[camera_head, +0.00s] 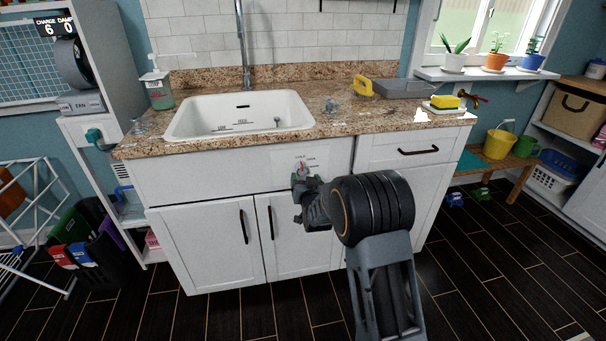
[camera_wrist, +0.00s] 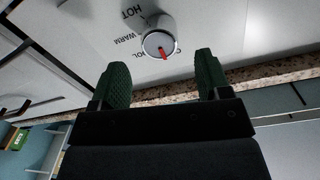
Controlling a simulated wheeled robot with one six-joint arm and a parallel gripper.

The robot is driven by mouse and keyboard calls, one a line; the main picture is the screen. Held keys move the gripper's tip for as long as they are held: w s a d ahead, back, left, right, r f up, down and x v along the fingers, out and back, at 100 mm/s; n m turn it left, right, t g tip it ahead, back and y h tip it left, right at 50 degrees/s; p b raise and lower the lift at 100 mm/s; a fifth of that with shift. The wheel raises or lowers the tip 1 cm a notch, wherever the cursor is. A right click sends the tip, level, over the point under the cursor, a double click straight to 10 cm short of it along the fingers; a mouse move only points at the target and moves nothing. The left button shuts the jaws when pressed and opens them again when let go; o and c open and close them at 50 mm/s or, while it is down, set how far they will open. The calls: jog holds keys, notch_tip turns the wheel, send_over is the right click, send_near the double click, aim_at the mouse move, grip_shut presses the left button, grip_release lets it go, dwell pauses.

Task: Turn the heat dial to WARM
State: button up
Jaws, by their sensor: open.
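The heat dial (camera_wrist: 158,38) is a pale round knob with a red pointer mark, set on a white panel. The words HOT and WARM are printed to its left in the wrist view, and a partly readable word ending in "OOL" lies lower left. The red mark faces down toward my gripper there, away from WARM and HOT. In the head view the dial (camera_head: 302,172) sits on the cabinet front below the sink, its red mark pointing roughly up. My gripper (camera_wrist: 162,80) is open, its green fingers apart with the dial just beyond them, between their lines. No contact shows.
The granite counter (camera_head: 345,125) with a white sink (camera_head: 240,117) overhangs the panel. White cabinet doors (camera_head: 206,245) with dark handles are below. A drawer (camera_head: 405,150) is to the right. The dark floor in front is clear; a drying rack (camera_head: 25,220) stands at left.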

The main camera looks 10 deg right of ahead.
aim_at(303, 172)
jog(key=shift+w+d, duration=0.1)
jog(key=shift+w, duration=2.25)
jog(key=shift+c, duration=0.4)
jog(key=c, duration=0.8)
jog(key=shift+c, duration=0.2)
